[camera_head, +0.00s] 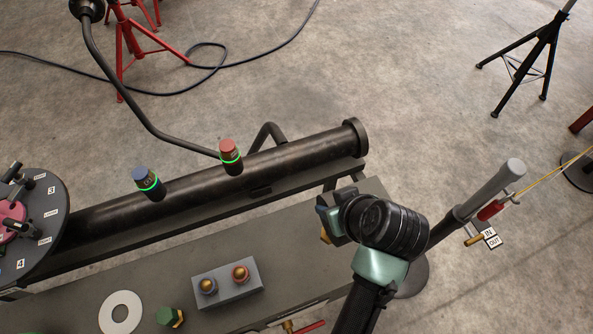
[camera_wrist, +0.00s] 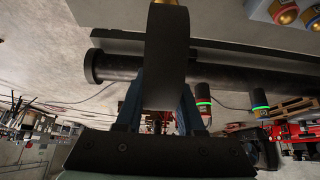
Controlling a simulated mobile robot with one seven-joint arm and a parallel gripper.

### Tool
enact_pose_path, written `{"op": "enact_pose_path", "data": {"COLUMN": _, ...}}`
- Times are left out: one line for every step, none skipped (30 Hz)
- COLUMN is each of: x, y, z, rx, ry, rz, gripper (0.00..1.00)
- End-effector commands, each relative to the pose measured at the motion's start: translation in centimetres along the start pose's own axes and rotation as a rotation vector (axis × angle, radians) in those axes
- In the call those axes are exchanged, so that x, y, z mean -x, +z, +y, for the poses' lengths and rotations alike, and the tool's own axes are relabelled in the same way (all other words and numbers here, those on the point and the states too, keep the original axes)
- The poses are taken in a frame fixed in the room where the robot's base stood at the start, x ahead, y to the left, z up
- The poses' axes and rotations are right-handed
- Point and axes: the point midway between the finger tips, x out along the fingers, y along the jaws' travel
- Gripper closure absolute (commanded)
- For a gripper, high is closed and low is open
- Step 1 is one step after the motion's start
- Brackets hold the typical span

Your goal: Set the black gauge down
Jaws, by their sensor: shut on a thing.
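My gripper (camera_wrist: 160,112) is shut on a dark, curved, band-like piece, the black gauge (camera_wrist: 168,55), in the wrist view. The gauge stands up between the two blue fingers, and its far end reaches the top edge of the picture. In the head view my gripper (camera_head: 328,212) is over the right end of the grey bench (camera_head: 290,225), mostly hidden by my wrist. I cannot make out the gauge there, nor tell whether it touches anything.
A dark flanged pipe (camera_head: 290,160) lies along the bench's back, bearing a blue-capped (camera_head: 148,182) and a red-capped cylinder (camera_head: 230,155). A grey block (camera_head: 228,290) with two brass fittings, a green hex piece (camera_head: 170,316) and a white ring (camera_head: 104,316) are on the bench. A grey-handled post (camera_head: 480,190) stands right.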

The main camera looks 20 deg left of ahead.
Motion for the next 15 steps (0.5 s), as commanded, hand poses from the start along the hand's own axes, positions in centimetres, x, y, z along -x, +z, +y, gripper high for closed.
{"op": "enact_pose_path", "data": {"x": -0.3, "y": 0.2, "z": 0.0, "rx": -0.001, "ry": -0.001, "rz": 0.000, "gripper": 1.00}}
{"op": "enact_pose_path", "data": {"x": -0.6, "y": 0.4, "z": 0.0, "rx": -0.002, "ry": -0.001, "rz": -0.001, "gripper": 1.00}}
{"op": "enact_pose_path", "data": {"x": -1.2, "y": 0.8, "z": -0.1, "rx": -0.003, "ry": -0.002, "rz": -0.002, "gripper": 1.00}}
{"op": "enact_pose_path", "data": {"x": -1.6, "y": 1.2, "z": -0.1, "rx": -0.004, "ry": -0.003, "rz": -0.003, "gripper": 1.00}}
{"op": "enact_pose_path", "data": {"x": -2.1, "y": 1.5, "z": -0.1, "rx": -0.005, "ry": -0.002, "rz": -0.003, "gripper": 1.00}}
{"op": "enact_pose_path", "data": {"x": -2.8, "y": 1.9, "z": -0.1, "rx": -0.006, "ry": -0.002, "rz": -0.003, "gripper": 1.00}}
{"op": "enact_pose_path", "data": {"x": -3.3, "y": 2.2, "z": 0.0, "rx": -0.005, "ry": -0.001, "rz": -0.003, "gripper": 1.00}}
{"op": "enact_pose_path", "data": {"x": -3.7, "y": 2.5, "z": -0.1, "rx": -0.006, "ry": -0.001, "rz": -0.003, "gripper": 1.00}}
{"op": "enact_pose_path", "data": {"x": -4.2, "y": 2.8, "z": -0.1, "rx": -0.006, "ry": -0.001, "rz": -0.002, "gripper": 1.00}}
{"op": "enact_pose_path", "data": {"x": -4.5, "y": 3.0, "z": -0.1, "rx": -0.005, "ry": 0.000, "rz": -0.002, "gripper": 1.00}}
{"op": "enact_pose_path", "data": {"x": -4.8, "y": 3.1, "z": 0.0, "rx": -0.004, "ry": 0.001, "rz": -0.001, "gripper": 1.00}}
{"op": "enact_pose_path", "data": {"x": -5.0, "y": 3.3, "z": 0.0, "rx": -0.003, "ry": 0.001, "rz": -0.001, "gripper": 1.00}}
{"op": "enact_pose_path", "data": {"x": -5.2, "y": 3.4, "z": 0.0, "rx": -0.004, "ry": 0.001, "rz": -0.001, "gripper": 1.00}}
{"op": "enact_pose_path", "data": {"x": -5.5, "y": 3.6, "z": 0.0, "rx": -0.004, "ry": 0.001, "rz": -0.001, "gripper": 1.00}}
{"op": "enact_pose_path", "data": {"x": -5.9, "y": 3.9, "z": 0.0, "rx": -0.005, "ry": 0.001, "rz": -0.001, "gripper": 1.00}}
